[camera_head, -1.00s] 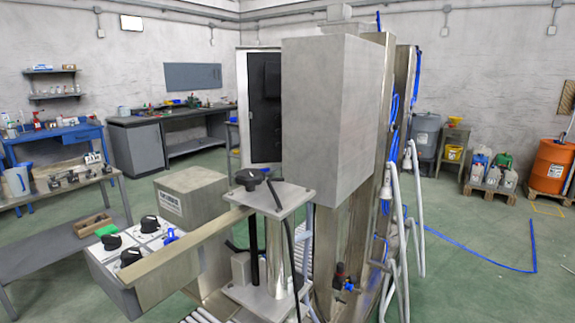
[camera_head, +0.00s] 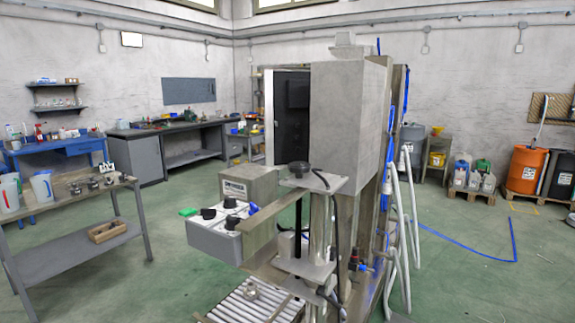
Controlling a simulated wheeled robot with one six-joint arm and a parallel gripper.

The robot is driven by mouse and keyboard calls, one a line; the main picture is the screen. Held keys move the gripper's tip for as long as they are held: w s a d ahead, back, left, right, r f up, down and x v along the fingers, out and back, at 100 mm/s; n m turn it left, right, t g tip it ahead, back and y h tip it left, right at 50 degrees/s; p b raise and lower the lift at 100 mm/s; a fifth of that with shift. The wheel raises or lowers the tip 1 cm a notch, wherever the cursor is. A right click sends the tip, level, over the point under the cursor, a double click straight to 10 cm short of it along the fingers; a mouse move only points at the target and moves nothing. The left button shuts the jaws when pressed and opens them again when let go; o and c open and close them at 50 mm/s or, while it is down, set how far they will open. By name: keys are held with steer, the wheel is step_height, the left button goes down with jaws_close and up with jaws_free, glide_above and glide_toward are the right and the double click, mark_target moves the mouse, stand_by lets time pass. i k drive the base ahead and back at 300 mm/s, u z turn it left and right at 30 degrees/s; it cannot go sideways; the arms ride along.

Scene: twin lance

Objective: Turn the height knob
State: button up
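A black round knob (camera_head: 299,168) sits on top of a metal plate (camera_head: 318,181) on the machine in the middle, above a dark vertical rod (camera_head: 298,222). This looks like the height knob. A grey control box (camera_head: 222,238) with several black knobs, one of them at its upper edge (camera_head: 230,203), and a green part (camera_head: 189,212) stands to the left of it. My gripper is not in view, so its state and its place relative to the knob do not show.
A roller conveyor (camera_head: 230,308) runs low under the machine. White bent tubes (camera_head: 405,235) and a blue floor line (camera_head: 470,245) are at right. Green floor is open between bench and machine.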

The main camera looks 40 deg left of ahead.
mark_target(300, 168)
steer(key=u, duration=1.25)
